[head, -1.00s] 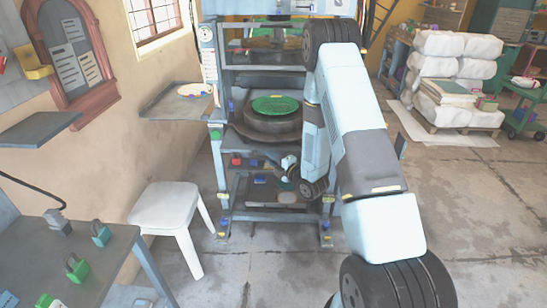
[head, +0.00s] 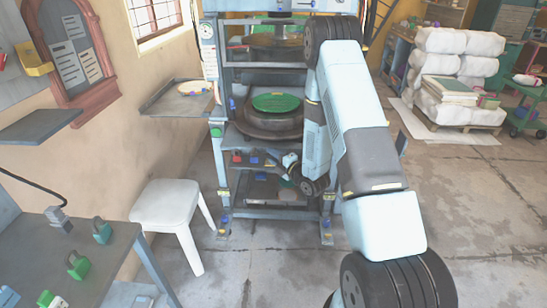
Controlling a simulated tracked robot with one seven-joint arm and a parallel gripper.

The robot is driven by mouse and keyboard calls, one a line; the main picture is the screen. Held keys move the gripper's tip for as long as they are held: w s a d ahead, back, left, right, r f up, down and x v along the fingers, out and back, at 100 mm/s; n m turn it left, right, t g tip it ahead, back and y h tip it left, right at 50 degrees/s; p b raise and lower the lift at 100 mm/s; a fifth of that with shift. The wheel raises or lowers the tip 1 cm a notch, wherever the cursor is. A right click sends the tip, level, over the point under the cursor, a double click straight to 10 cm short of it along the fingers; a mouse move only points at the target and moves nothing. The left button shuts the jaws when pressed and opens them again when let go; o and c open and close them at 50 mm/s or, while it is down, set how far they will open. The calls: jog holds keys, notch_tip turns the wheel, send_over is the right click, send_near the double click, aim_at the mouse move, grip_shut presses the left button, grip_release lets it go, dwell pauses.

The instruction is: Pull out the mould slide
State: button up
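The plate press stands ahead, with a blue-grey frame (head: 218,150). Its round dark mould (head: 268,124), with a green leaf plate (head: 276,102) on top, sits at the middle level of the press. I cannot make out a separate slide handle. My arm reaches in from the right and covers the press's right side. My gripper (head: 288,165) is small and partly hidden by my wrist, in front of the press just below the mould. I cannot tell whether its fingers are open or shut, or whether they touch anything.
A white stool (head: 165,203) stands left of the press. A side shelf (head: 178,104) holds a plate. A grey bench (head: 75,250) with several padlocks is at the lower left. White sacks (head: 450,60) are stacked on a pallet at the right. The floor between is clear.

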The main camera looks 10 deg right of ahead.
jog(key=v, duration=1.3)
jog(key=shift+s+d, duration=0.15)
jog(key=shift+s, duration=0.15)
jog(key=w+d+r+m+g+h, duration=0.2)
jog(key=r+m+h, duration=0.2)
jog(key=r, duration=0.4)
jog(key=w+d+r+m+g+h, duration=0.1)
jog(key=w+r+m+h, duration=0.2)
jog(key=r, duration=0.6)
jog(key=s+d+r+m+g+h, duration=0.1)
jog(key=s+r+m+g+h, duration=0.15)
jog(key=s+r+m, duration=0.6)
jog(key=s+a+r+m+g, duration=0.2)
jog(key=s+r+m, duration=0.2)
jog(key=s, duration=0.7)
jog(key=s+a+r+m+g, duration=0.2)
jog(key=s+r+m, duration=0.2)
jog(key=s, duration=0.8)
jog(key=shift+s+a+r, duration=0.3)
jog(key=shift+r, duration=0.4)
